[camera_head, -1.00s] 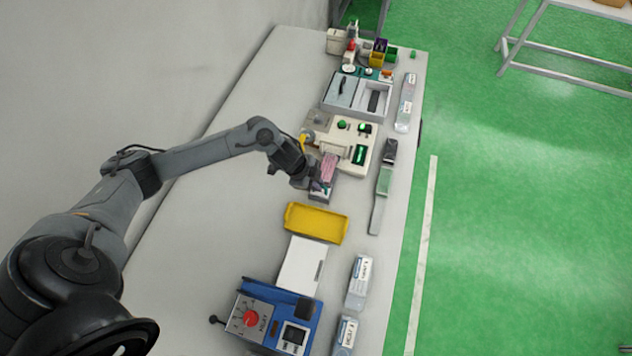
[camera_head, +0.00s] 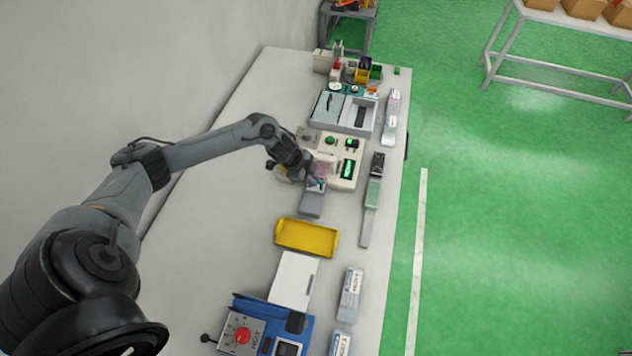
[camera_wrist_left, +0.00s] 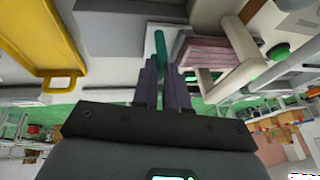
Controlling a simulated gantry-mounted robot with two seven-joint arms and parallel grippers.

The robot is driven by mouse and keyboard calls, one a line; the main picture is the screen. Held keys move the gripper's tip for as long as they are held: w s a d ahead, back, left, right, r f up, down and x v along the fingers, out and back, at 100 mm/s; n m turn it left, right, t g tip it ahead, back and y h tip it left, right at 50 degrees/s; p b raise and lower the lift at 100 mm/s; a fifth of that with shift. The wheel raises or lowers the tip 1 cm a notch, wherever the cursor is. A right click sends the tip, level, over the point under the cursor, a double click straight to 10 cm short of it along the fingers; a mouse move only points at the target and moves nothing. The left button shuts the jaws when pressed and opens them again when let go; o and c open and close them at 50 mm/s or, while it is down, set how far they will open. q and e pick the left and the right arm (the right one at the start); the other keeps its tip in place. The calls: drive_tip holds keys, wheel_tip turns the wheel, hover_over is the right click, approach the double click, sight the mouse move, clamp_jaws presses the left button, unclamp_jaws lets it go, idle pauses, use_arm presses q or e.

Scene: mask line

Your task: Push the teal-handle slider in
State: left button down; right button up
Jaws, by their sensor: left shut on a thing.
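My left gripper (camera_head: 316,184) is at the near end of the cream machine (camera_head: 346,180), by a grey slider base (camera_head: 312,204). In the left wrist view its two dark fingers (camera_wrist_left: 163,72) are shut on the upright teal handle (camera_wrist_left: 160,44), whose top shows beyond the fingertips. A stack of pink masks (camera_wrist_left: 214,54) lies beside the handle, by a cream frame of the machine. In the head view the pink stack (camera_head: 325,169) is partly hidden by the gripper. The right gripper is out of view.
A yellow tray (camera_head: 306,238) sits just in front of the grey base, with a white panel (camera_head: 294,281) and blue device (camera_head: 262,325) nearer. A grey-lidded unit (camera_head: 343,111) stands beyond the machine. Long packages line the table's right edge. Bare table lies left.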

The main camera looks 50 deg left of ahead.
use_arm(q)
drive_tip(key=c, duration=1.2)
unclamp_jaws()
drive_tip(key=shift+w+a, duration=0.15)
drive_tip(key=shift+w, duration=0.05)
drive_tip(key=shift+o, duration=0.2)
drive_tip(key=shift+s+r, duration=0.1)
drive_tip(key=v, duration=1)
drive_tip(key=shift+r+p, duration=0.2)
drive_tip(key=shift+p, duration=0.1)
drive_tip(key=shift+s, duration=0.15)
